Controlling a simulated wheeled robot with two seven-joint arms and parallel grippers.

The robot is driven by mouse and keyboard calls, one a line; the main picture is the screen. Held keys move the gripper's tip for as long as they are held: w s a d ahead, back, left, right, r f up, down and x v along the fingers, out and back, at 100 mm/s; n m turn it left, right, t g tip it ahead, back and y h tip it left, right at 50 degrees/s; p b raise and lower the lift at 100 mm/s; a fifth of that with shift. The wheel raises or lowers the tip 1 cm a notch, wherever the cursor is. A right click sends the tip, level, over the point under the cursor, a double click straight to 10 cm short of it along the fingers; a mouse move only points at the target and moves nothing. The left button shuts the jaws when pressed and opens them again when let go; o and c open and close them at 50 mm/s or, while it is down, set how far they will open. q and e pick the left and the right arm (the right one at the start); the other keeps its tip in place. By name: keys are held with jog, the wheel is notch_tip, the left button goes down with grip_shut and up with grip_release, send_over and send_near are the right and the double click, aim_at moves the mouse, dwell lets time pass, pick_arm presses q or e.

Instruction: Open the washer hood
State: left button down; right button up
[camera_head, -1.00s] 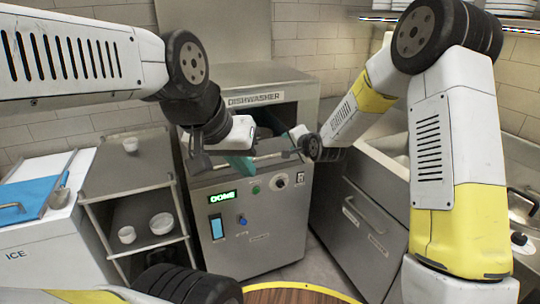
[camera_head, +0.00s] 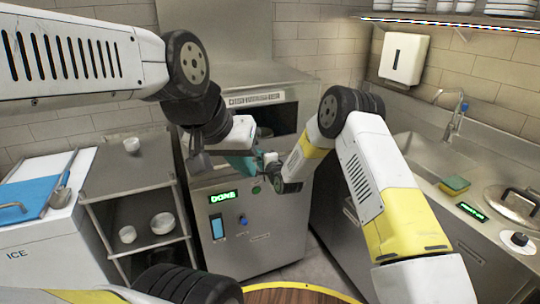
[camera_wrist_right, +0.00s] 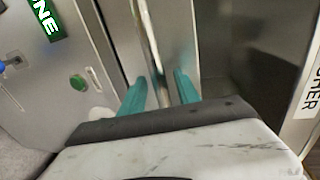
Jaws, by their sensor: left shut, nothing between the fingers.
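The grey dishwasher (camera_head: 245,232) stands in the middle of the head view, its label panel (camera_head: 257,98) above a dark front opening. Its front handle bar (camera_wrist_right: 147,40) runs between the two teal fingers of my right gripper (camera_wrist_right: 160,88) in the right wrist view. These fingers are apart, one on each side of the bar; contact is unclear. My left gripper (camera_head: 242,164) is shut and empty in front of the upper front panel, close to the right gripper. The arms hide much of the bar in the head view.
The panel has a green-lit display (camera_head: 223,197) and a green button (camera_wrist_right: 78,83). A shelf rack (camera_head: 130,190) with white bowls and an ice bin (camera_head: 45,245) stand at left.

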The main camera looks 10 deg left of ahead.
jog(key=shift+w+a, duration=0.15)
jog(key=shift+w, duration=0.1)
grip_shut()
dwell(1.4)
